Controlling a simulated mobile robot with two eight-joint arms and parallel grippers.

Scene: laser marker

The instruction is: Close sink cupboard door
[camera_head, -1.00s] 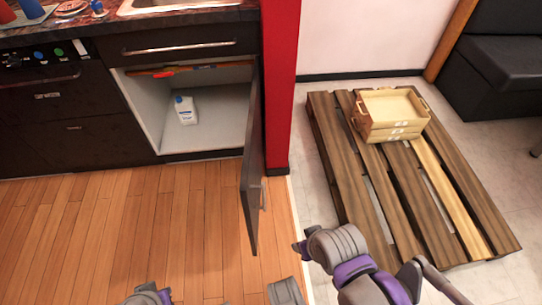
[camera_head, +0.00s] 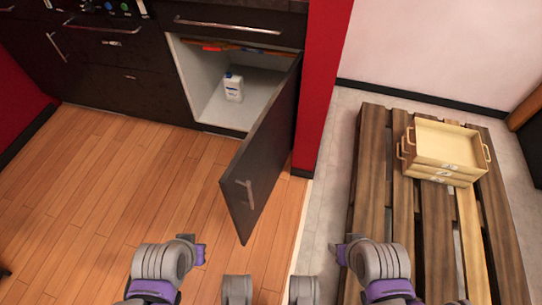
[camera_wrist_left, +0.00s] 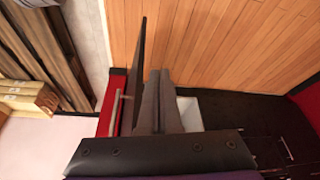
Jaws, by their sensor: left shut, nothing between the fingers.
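The sink cupboard door (camera_head: 262,152) stands open, hinged on its right side, and swings out over the wooden floor. Its bar handle (camera_head: 246,195) shows on its outer face. The open sink cupboard (camera_head: 205,85) has a white interior. In the left wrist view the door (camera_wrist_left: 139,65) shows as a thin dark panel with its handle (camera_wrist_left: 115,112), just left of my left gripper (camera_wrist_left: 160,76). That gripper is shut and empty; I cannot tell whether it touches the door. Only arm parts show in the head view, and my right gripper is out of view.
A white bottle (camera_head: 233,88) stands inside the cupboard. A red wall end (camera_head: 318,90) borders the cupboard's right side. On the right lies a wooden pallet (camera_head: 372,170) with stacked trays (camera_head: 445,150). The wooden floor (camera_head: 90,190) left of the door is clear.

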